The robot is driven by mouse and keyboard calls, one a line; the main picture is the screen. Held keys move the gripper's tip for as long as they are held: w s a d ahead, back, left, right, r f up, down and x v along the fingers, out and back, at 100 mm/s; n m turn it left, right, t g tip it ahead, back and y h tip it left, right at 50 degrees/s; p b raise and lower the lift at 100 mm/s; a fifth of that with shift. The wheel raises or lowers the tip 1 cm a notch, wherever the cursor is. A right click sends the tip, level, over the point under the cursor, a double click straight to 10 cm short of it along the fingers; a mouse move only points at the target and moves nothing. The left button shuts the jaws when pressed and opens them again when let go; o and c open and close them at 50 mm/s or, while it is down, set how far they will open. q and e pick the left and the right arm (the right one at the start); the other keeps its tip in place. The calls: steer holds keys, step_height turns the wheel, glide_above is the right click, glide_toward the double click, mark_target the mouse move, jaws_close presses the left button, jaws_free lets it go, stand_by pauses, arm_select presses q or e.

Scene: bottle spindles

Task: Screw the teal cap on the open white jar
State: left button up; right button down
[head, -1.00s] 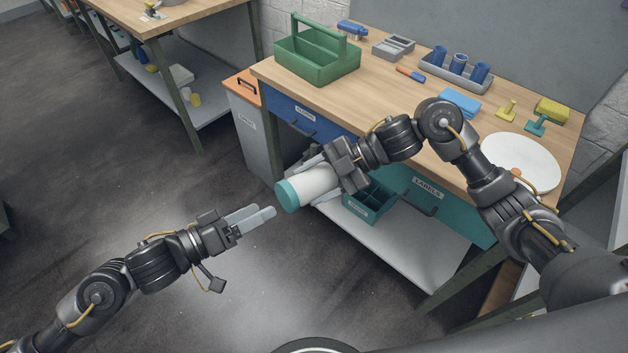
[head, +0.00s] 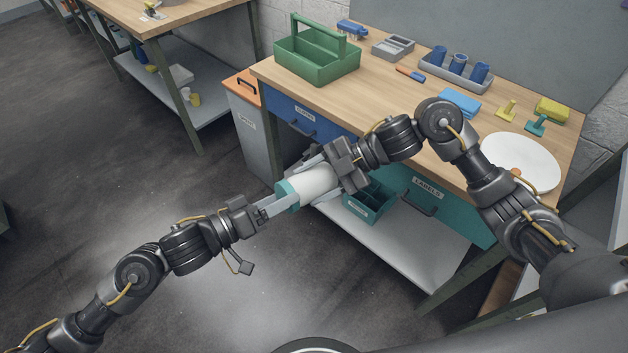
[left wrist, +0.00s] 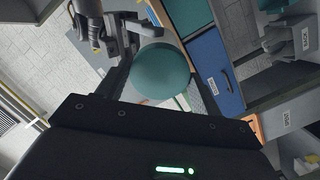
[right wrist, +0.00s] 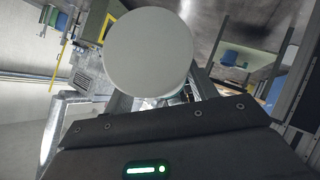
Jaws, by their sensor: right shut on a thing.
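The white jar (head: 316,183) lies roughly sideways in the air in front of the bench, with the teal cap (head: 287,192) at its left end. My right gripper (head: 322,180) is shut on the jar's body. The jar's pale round bottom (right wrist: 148,54) fills the middle of the right wrist view. My left gripper (head: 284,197) is at the cap, its fingers open on either side of it. The cap's teal face (left wrist: 160,72) shows in the left wrist view. The seam between cap and jar is too small to judge how tightly it sits.
The bench top (head: 395,110) holds a green caddy (head: 318,55), a grey rack of blue cups (head: 455,75), a blue cloth (head: 459,102) and a white disc (head: 522,162). Below are blue and teal drawers and a teal bin (head: 369,199). The floor at left is clear.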

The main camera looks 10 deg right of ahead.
arm_select(q)
steer(key=c, duration=0.5)
steer(key=m, duration=0.6)
steer(key=shift+c, duration=0.3)
steer(key=m, duration=0.7)
steer(key=shift+m, duration=0.4)
steer(key=m, duration=1.4)
steer(key=shift+m, duration=0.4)
steer(key=o, duration=1.2)
steer(key=shift+c, duration=0.2)
steer(key=v, duration=1.2)
